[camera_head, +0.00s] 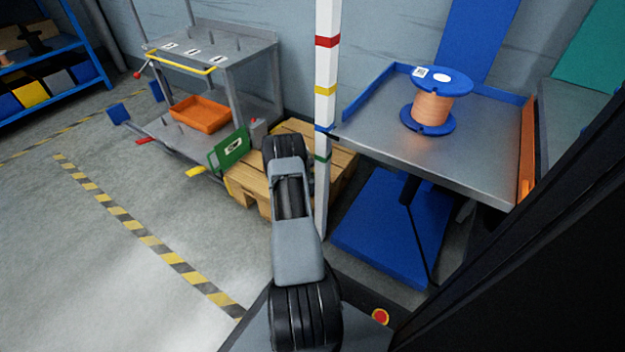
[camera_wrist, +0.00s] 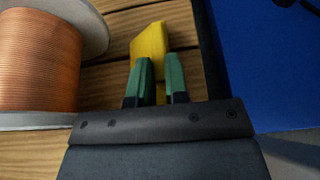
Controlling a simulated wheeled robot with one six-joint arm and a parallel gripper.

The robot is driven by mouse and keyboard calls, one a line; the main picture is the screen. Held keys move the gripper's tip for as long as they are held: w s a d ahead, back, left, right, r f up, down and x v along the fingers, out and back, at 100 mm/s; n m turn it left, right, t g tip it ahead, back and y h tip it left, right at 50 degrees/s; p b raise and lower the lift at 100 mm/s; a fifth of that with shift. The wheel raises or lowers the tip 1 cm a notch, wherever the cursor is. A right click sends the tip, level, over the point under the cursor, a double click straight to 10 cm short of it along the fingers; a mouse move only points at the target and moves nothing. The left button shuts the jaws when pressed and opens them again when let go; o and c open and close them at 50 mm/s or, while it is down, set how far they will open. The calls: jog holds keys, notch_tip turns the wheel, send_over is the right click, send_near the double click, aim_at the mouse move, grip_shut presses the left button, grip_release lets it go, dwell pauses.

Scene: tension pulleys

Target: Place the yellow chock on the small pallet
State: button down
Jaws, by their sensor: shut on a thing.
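The yellow chock (camera_wrist: 150,42) sits between the green-tipped fingers of my gripper (camera_wrist: 159,62) in the wrist view. My gripper is shut on it, and the chock sticks out past the fingertips. Behind it are the wooden boards of the small pallet (camera_wrist: 120,75). I cannot tell whether the chock touches the boards. In the head view the pallet (camera_head: 245,180) stands on the floor between the grey cart and the striped post. My arm reaches over it there and hides my gripper and the chock.
A copper-wound spool (camera_wrist: 38,60) is close on the left in the wrist view; a blue surface (camera_wrist: 275,60) lies right. The white striped post (camera_head: 327,100) stands beside my arm. The metal table (camera_head: 485,150) bears another spool (camera_head: 432,108). The grey cart (camera_head: 235,48) stands left of the pallet.

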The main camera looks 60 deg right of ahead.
jog(key=c, duration=1.1)
grip_release()
